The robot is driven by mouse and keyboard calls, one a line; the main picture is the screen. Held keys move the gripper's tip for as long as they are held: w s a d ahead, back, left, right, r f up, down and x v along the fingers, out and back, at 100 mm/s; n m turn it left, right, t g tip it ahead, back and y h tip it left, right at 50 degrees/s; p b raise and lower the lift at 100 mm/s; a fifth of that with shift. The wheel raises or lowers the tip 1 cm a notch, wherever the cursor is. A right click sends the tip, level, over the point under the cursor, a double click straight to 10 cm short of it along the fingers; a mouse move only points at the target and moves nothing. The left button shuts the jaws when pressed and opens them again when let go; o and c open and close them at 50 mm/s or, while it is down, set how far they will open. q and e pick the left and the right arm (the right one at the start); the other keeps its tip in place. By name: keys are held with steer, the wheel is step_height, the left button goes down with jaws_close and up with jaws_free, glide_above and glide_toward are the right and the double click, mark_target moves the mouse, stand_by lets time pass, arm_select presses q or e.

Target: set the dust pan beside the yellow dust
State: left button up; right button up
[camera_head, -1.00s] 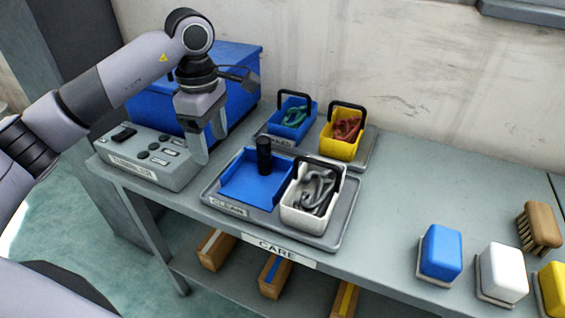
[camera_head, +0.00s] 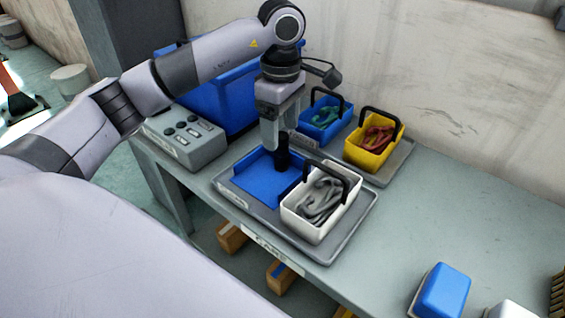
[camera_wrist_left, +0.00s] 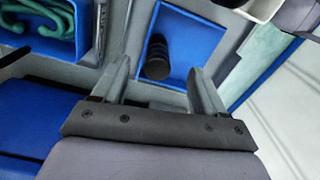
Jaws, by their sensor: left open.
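The blue dust pan (camera_head: 262,181) lies on the grey tray at the left of the white basket. Its black upright handle (camera_head: 282,158) stands at its back edge. My left gripper (camera_head: 276,135) points down at the handle. In the left wrist view my left gripper (camera_wrist_left: 159,68) is open, with the round black handle (camera_wrist_left: 157,60) in line between its fingertips and the blue pan (camera_wrist_left: 185,32) around it. I cannot tell whether the fingers are level with the handle. No yellow dust shows. My right gripper is not in view.
The white basket (camera_head: 294,211) with grey items stands close to the pan. Behind are a blue basket (camera_head: 318,131), a yellow basket (camera_head: 370,157) and a large blue bin (camera_head: 218,105). A grey control box (camera_head: 186,147) is at the left. The bench's right middle (camera_head: 455,195) is clear.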

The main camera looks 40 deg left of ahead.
mark_target(283, 147)
arm_select(q)
steer(key=f, duration=0.6)
steer(key=shift+w+a+f, duration=0.15)
steer(key=shift+w, duration=0.2)
steer(key=c, duration=1.3)
